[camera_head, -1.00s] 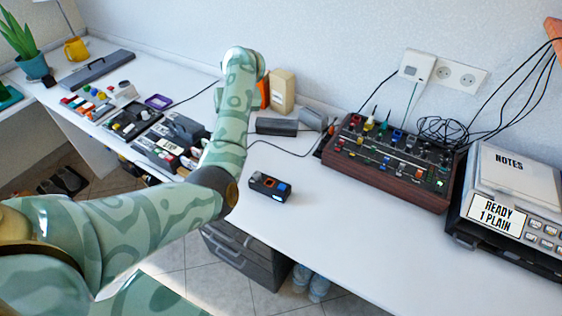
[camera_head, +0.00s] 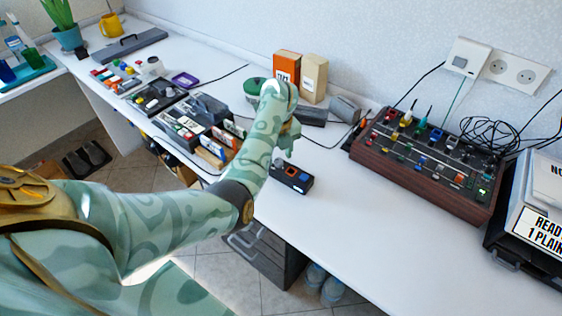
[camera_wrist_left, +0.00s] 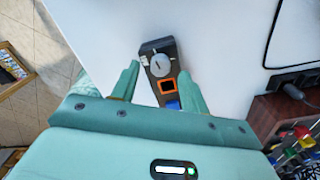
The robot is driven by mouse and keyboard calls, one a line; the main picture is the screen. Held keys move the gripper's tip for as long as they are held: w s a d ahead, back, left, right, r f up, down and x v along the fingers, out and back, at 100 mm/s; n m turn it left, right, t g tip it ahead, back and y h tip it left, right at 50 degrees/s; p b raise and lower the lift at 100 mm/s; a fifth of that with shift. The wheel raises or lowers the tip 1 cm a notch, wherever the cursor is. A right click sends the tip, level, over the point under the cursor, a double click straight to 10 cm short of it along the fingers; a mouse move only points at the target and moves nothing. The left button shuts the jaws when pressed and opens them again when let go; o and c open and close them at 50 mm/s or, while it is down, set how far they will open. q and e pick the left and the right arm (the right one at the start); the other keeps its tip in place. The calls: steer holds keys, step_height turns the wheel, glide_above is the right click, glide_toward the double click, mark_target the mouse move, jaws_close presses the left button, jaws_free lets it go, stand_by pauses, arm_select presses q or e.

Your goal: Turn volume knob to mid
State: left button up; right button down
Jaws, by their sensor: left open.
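A small black box (camera_head: 291,177) with a blue and an orange button lies near the front edge of the white desk. In the left wrist view it carries a round grey knob (camera_wrist_left: 160,65) with a dark pointer line, beside an orange-framed square button (camera_wrist_left: 167,87) and a blue button (camera_wrist_left: 173,104). My left gripper (camera_wrist_left: 158,71) is open and empty, with its two fingers on either side of the box in that view. Whether they touch it I cannot tell. My right gripper is not in view.
A wood-sided mixer (camera_head: 424,172) with many small knobs stands right of the box. Orange (camera_head: 287,68) and beige (camera_head: 314,78) boxes and grey blocks stand behind. Organizer trays (camera_head: 190,125) lie left. The desk right of the small box is clear.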

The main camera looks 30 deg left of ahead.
arm_select(q)
steer(key=shift+f, duration=0.85)
jaws_close()
